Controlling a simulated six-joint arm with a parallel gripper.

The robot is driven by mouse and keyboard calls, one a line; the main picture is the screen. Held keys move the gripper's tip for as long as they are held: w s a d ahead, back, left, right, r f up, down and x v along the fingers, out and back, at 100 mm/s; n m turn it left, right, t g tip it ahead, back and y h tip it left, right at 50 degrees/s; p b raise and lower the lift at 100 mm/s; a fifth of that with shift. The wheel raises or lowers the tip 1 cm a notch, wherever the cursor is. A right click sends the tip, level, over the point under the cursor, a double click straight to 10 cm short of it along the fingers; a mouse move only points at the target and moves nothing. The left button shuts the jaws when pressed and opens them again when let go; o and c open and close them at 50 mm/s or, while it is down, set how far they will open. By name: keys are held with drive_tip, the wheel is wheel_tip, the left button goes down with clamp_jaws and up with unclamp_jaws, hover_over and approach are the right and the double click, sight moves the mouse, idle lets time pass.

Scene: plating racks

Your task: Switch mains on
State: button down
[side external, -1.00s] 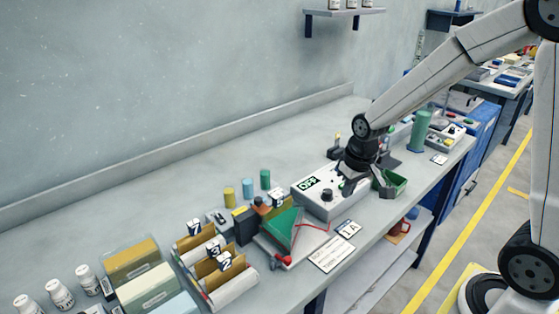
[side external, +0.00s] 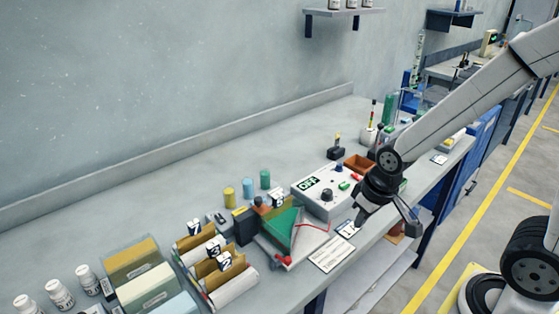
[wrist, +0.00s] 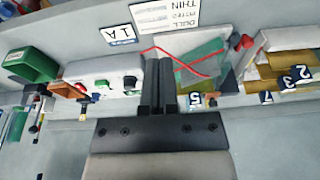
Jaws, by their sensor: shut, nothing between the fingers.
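A pale grey control box (side external: 315,201) stands on the bench, and its display (side external: 308,183) reads OFF. On its top are a dark knob (side external: 327,195), a green rocker or button (side external: 344,186), a red part (side external: 357,177) and a blue part (side external: 339,169). None of these has a readable mains label. My gripper (side external: 357,221) is over the bench's front edge, in front of the box and apart from it. In the wrist view the shut, empty fingers (wrist: 158,62) point between the box (wrist: 112,70) and the green plate; the green button (wrist: 101,84) shows left of them.
A green triangular plate (side external: 284,228) with a red wire is left of the box. Label cards (side external: 332,254) lie along the front edge. An orange tray (side external: 359,163) is behind the box, and a green tray (wrist: 30,66) is beside it. Card racks (side external: 215,268) stand further left.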

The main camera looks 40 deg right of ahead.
drive_tip(key=w+d+r+m, duration=0.4)
drive_tip(key=w+d+m, duration=0.5)
drive_tip(key=w+d, duration=0.1)
wheel_tip(320, 180, up, 3)
drive_tip(key=m, duration=0.9)
hover_over(354, 174)
drive_tip(key=s, duration=0.3)
drive_tip(key=shift+s+r, duration=0.1)
drive_tip(key=x, duration=1.4)
drive_tip(key=shift+s, duration=0.2)
drive_tip(key=shift+g, duration=0.3)
